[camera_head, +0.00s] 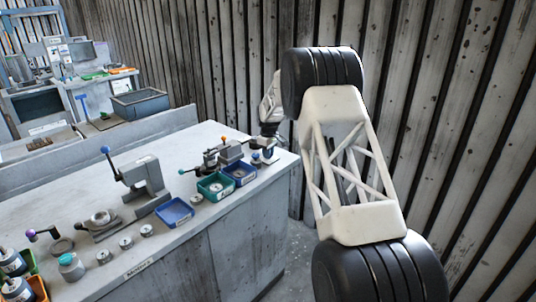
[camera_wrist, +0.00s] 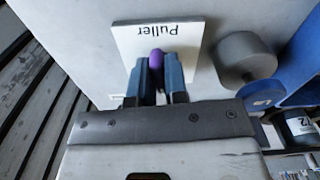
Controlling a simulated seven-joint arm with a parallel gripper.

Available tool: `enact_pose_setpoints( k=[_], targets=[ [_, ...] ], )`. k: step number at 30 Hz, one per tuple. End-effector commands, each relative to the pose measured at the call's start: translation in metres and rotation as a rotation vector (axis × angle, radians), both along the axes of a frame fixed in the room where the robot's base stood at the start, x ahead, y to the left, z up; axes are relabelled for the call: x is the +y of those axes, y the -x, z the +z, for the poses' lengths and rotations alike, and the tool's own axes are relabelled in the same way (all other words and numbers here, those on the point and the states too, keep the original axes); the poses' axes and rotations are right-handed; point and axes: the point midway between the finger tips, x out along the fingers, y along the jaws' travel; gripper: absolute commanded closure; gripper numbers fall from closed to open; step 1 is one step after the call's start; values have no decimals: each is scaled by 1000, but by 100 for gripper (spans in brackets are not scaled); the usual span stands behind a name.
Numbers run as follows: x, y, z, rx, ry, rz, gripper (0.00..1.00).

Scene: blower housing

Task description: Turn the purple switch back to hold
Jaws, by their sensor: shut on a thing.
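The purple switch (camera_wrist: 157,57) shows as a rounded purple tip in the wrist view, in front of a white plate lettered "Puller" (camera_wrist: 188,42) that reads upside down. My gripper (camera_wrist: 157,75) is shut on the switch, with a blue-grey finger on each side of it. The fingers and the dark gripper body hide the switch's base and any hold mark. In the head view my arm reaches down to the far right end of the grey bench (camera_head: 225,220); the switch there cannot be made out.
In the wrist view a grey cylinder (camera_wrist: 245,58) stands close right of the fingers, beside a blue tray (camera_wrist: 300,75). In the head view blue and green trays, a vise-like grey fixture (camera_head: 143,178) and another purple-knobbed lever (camera_head: 32,235) stand on the bench. A slatted wall (camera_head: 430,90) rises behind.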

Motion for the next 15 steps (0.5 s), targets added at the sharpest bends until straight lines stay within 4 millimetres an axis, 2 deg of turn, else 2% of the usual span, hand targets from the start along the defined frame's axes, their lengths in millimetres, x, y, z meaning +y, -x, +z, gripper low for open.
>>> enact_pose_setpoints(
  k=[6, 15],
  targets=[
    [2, 0, 2, -2, -1, 100, 100],
    [2, 0, 2, -3, -2, 107, 100]
  ],
)
